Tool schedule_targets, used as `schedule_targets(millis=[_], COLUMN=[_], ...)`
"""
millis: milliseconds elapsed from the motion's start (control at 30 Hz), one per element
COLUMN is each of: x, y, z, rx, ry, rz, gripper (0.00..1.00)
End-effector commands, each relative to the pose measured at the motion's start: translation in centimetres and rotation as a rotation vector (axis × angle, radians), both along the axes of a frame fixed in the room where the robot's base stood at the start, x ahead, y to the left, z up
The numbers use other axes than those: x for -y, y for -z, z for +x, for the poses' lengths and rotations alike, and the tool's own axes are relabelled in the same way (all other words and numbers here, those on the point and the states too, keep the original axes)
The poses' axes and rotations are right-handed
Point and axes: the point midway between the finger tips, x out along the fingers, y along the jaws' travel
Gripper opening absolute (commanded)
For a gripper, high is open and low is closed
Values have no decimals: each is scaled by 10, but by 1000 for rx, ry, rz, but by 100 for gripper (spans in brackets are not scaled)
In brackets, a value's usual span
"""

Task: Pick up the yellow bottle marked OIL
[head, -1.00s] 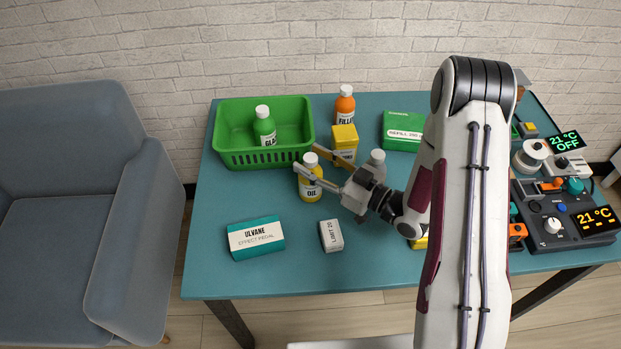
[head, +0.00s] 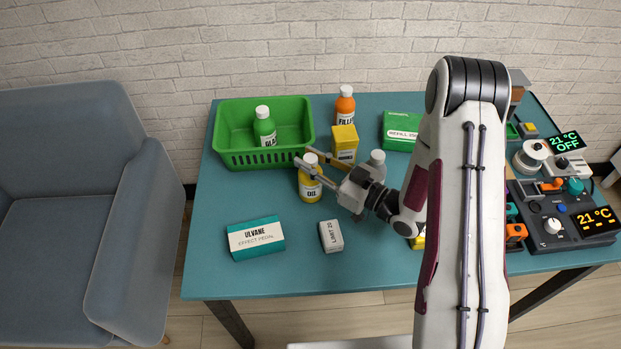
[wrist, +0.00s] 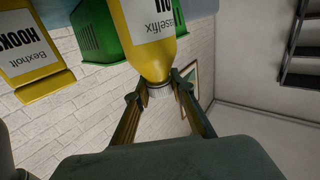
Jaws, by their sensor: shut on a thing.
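The yellow bottle marked OIL (head: 310,187) stands upright on the teal table, with a white cap. It also shows in the wrist view (wrist: 153,50), upside down in that picture. My gripper (head: 313,168) reaches it from the right and is shut on it at the cap and neck. In the wrist view the two fingers (wrist: 160,88) close on either side of the white cap. The bottle's base appears to rest on the table; no gap shows beneath it.
A green basket (head: 235,158) holding a green bottle (head: 265,128) stands behind left. A teal box (head: 256,238) and small white box (head: 331,236) lie in front.

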Motion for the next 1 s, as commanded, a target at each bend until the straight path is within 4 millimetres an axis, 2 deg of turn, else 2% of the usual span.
schedule_targets(millis=[467,667,1000], x=[0,0,0], y=[-8,-22,-60], z=[0,0,0], rx=[2,4,5], ry=[0,0,0], rz=[-1,0,0], gripper=[0,0,0])
